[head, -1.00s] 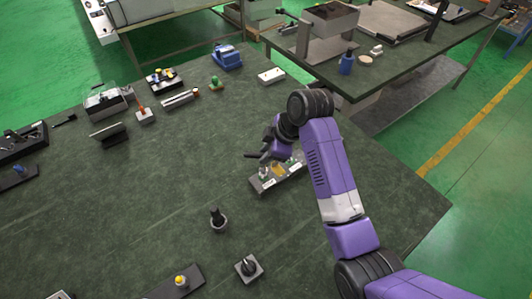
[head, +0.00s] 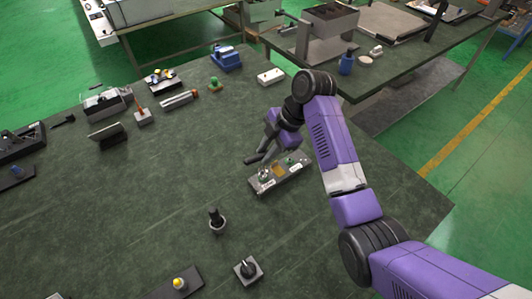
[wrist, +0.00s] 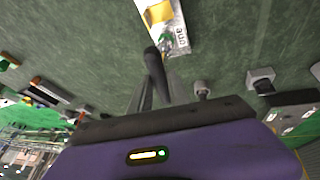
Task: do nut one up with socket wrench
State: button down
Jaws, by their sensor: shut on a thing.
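The heating element plate (head: 292,180) lies on the dark table, with small fittings near both ends and a yellow-orange patch between them. It also shows in the wrist view (wrist: 183,42), at the top. The fitting at the plate's left end (head: 264,175) may be nut one; it is too small to tell. My gripper (head: 264,148) is above the plate's back left side. It is shut on a dark rod-like tool, apparently the socket wrench (wrist: 153,62). In the wrist view the tool's tip is close to the fitting; I cannot tell whether they touch.
A black-handled piece in a round holder (head: 217,220) and a black knob on a square base (head: 248,269) stand in front. A white box (head: 270,77), a green piece (head: 215,84) and a blue device (head: 226,58) stand behind. The table's middle left is clear.

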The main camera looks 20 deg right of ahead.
jog(key=shift+w+f+n+g+b, duration=0.15)
jog(key=shift+n+g+b, duration=0.45)
jog(key=shift+n+b, duration=0.6)
jog(key=shift+n, duration=0.7)
jog(key=shift+r, duration=0.2)
jog(key=shift+f+b, duration=0.65)
jog(key=shift+f, duration=0.45)
jog(key=shift+r+m+p, duration=0.15)
jog(key=shift+m+p, duration=0.15)
jog(key=shift+p, duration=0.2)
jog(key=shift+m+t+p, duration=0.6)
jog(key=shift+m+p, duration=0.8)
jog(key=shift+m, duration=0.2)
